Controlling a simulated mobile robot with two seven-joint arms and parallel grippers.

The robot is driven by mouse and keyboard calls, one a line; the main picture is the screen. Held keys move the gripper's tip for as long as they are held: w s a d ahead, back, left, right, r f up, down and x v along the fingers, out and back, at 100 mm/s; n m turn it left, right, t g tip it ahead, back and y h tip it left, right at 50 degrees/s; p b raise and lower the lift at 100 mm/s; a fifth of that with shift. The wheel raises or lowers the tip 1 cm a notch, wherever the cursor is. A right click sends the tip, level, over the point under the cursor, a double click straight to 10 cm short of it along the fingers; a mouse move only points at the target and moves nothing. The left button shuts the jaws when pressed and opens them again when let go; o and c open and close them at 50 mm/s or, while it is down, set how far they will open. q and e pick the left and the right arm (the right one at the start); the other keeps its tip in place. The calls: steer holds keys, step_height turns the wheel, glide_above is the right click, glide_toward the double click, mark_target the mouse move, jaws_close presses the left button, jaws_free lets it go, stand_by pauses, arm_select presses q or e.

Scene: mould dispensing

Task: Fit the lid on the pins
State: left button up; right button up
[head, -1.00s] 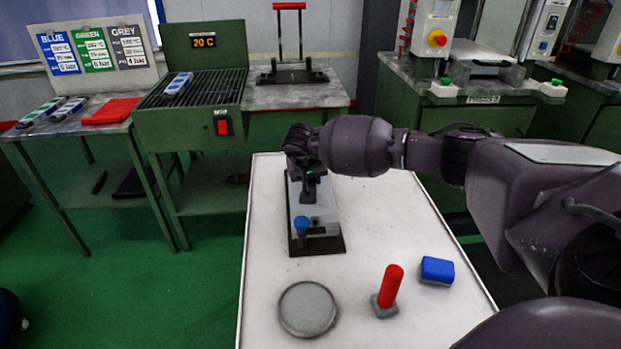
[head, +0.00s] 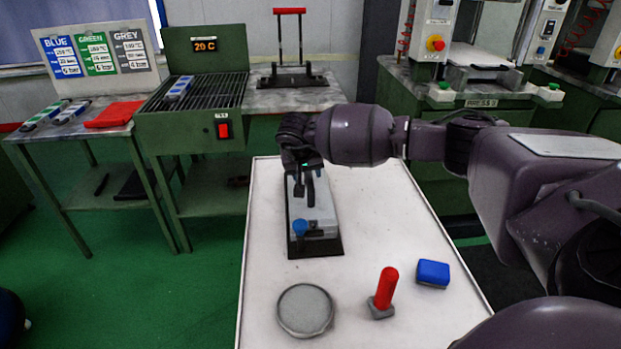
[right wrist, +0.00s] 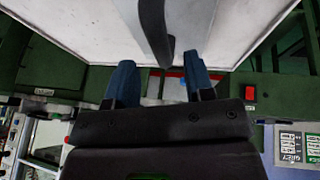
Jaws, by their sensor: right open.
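The grey mould (head: 322,214) lies in a black base on the white table, with a blue knob (head: 300,228) at its near end. A flat grey lid appears to lie on it, with a dark upright handle (head: 310,188); I cannot tell how it sits on the pins, which are hidden. My right gripper (head: 305,166) is above the far end of the mould, close to the handle. In the right wrist view its blue-tipped fingers (right wrist: 160,76) are apart and empty, and the dark curved handle (right wrist: 153,32) shows beyond them. My left gripper is out of view.
On the near part of the table (head: 264,262) stand a round grey dish (head: 306,310), a red-handled tool (head: 386,290) and a blue block (head: 433,273). A green grill stand (head: 190,140) is at the back left. The table's left strip is clear.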

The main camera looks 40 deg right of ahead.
steer(key=v, duration=0.6)
steer(key=shift+r+p, duration=0.35)
steer(key=shift+p, duration=0.1)
steer(key=shift+s+a, duration=0.1)
steer(key=shift+a, duration=0.05)
